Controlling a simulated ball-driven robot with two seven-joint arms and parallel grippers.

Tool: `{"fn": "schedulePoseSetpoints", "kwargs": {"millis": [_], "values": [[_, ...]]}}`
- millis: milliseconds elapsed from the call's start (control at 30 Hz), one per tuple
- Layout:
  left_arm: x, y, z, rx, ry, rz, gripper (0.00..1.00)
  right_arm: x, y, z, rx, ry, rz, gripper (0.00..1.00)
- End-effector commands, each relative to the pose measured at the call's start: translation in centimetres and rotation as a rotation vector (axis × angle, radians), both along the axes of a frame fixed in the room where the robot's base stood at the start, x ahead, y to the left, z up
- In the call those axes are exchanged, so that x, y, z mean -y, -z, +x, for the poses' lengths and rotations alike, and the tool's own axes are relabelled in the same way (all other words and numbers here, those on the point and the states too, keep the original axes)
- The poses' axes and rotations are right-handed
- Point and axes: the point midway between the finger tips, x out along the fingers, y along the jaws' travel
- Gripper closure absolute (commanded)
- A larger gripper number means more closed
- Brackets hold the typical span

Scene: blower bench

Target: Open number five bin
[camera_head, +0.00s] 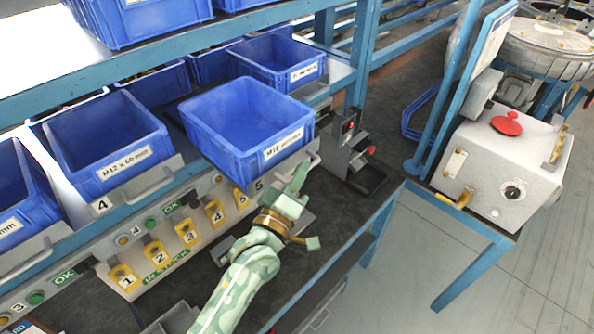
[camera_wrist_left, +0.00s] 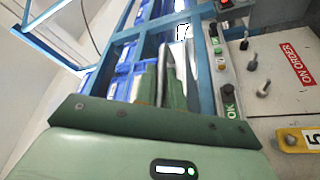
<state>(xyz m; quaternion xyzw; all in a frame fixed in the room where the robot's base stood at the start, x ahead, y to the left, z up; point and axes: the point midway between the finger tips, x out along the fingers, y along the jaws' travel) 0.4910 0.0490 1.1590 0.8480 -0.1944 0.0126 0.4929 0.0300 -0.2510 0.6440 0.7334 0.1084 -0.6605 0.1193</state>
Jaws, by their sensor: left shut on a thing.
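The number five bin (camera_head: 243,125) is a blue open bin labelled M12 washers, with a 5 on the rail below it. It stands out farther than the bins beside it and looks empty. My green left gripper (camera_head: 298,180) is below its front right, at the grey front lip (camera_head: 312,157). In the left wrist view, the left gripper's fingers (camera_wrist_left: 172,88) are shut on a grey metal edge, which seems to be this lip. The exact grip is partly hidden. My right gripper is not in view.
A blue bin labelled M12 x 60 (camera_head: 107,140) sits to the left, over a 4. Below runs a panel with yellow numbered tags (camera_head: 157,252). A dark device with a red knob (camera_head: 358,150) stands close right of the bin. A grey box with a red button (camera_head: 505,165) is farther right.

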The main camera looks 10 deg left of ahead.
Motion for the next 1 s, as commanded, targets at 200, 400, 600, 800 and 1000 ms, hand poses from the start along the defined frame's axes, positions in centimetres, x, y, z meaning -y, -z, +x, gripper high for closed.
{"fn": "schedulePoseSetpoints", "kwargs": {"millis": [200,400,600,800,1000], "values": [[0.0,0.1,0.0,-0.002,0.0,0.001,0.67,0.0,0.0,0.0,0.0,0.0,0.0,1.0],[0.0,0.1,0.0,-0.001,0.0,0.001,0.67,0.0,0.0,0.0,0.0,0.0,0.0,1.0],[-0.5,0.5,-1.4,-0.003,-0.001,0.001,0.67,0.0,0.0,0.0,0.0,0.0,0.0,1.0],[-2.1,1.6,-5.9,-0.006,0.001,0.001,0.67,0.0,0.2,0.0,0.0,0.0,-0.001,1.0],[-3.8,2.8,-10.9,-0.007,0.002,0.002,0.67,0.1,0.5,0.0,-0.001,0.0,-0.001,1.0]]}}
